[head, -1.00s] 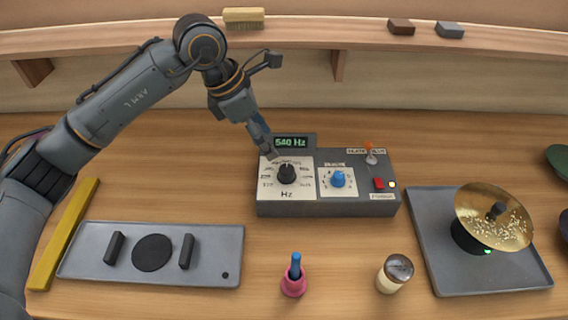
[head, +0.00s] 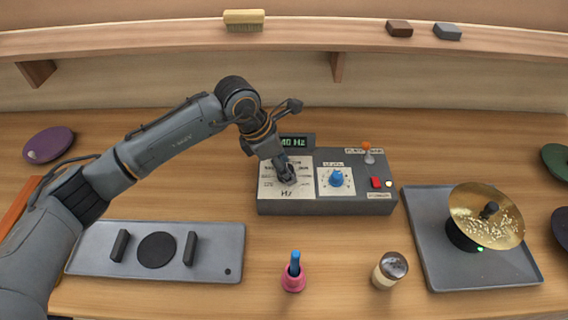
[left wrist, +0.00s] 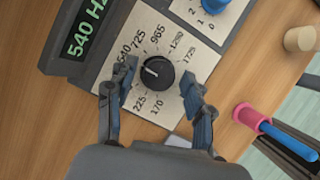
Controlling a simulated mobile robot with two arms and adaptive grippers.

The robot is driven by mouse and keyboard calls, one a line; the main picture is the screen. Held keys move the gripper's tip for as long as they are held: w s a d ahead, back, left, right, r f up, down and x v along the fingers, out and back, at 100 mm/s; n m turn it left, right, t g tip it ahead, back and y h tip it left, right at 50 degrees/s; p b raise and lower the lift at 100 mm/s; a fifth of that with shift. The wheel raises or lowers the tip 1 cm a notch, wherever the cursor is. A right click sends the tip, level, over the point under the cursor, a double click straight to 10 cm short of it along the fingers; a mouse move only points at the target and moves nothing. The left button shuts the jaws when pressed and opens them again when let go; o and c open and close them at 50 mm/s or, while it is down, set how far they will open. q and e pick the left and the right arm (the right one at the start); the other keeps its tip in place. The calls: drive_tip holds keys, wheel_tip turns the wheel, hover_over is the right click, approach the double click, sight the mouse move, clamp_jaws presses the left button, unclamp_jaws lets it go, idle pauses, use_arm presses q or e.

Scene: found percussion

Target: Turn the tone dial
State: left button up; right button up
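The tone dial is a black knob (left wrist: 157,71) with a white pointer line, on a pale panel marked with numbers and Hz. In the left wrist view the pointer faces the 540 side of the scale. The green display reads 540 Hz (left wrist: 88,28); my arm partly covers it in the head view (head: 293,141). My left gripper (head: 287,176) is down at the dial and hides it in the head view. In the left wrist view its fingers (left wrist: 157,88) are spread on either side of the knob, with gaps visible. My right gripper is not in view.
The grey box (head: 330,207) also carries a blue knob (head: 336,178), a red button (head: 375,183) and an orange-tipped lever (head: 367,151). In front stand a pink holder (head: 293,279) with a blue stick and a shaker (head: 389,270). A tray with a brass cymbal (head: 487,215) is right.

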use_arm(q)
drive_tip(key=c, duration=0.9)
drive_tip(key=shift+o, duration=0.2)
drive_tip(key=shift+f+b, duration=0.15)
drive_tip(key=shift+b, duration=0.35)
drive_tip(key=m+b, duration=0.2)
drive_tip(key=m+g+b, duration=0.1)
drive_tip(key=m+b, duration=0.1)
drive_tip(key=b, duration=0.1)
drive_tip(key=shift+w+f+g+b, duration=0.1)
drive_tip(key=shift+w+g+b, duration=0.05)
drive_tip(key=shift+g+b, duration=0.15)
drive_tip(key=shift+m+g+b, duration=0.3)
drive_tip(key=shift+m+b, duration=0.6)
drive_tip(key=o, duration=1.1)
drive_tip(key=shift+r, duration=0.2)
drive_tip(key=shift+o, duration=0.2)
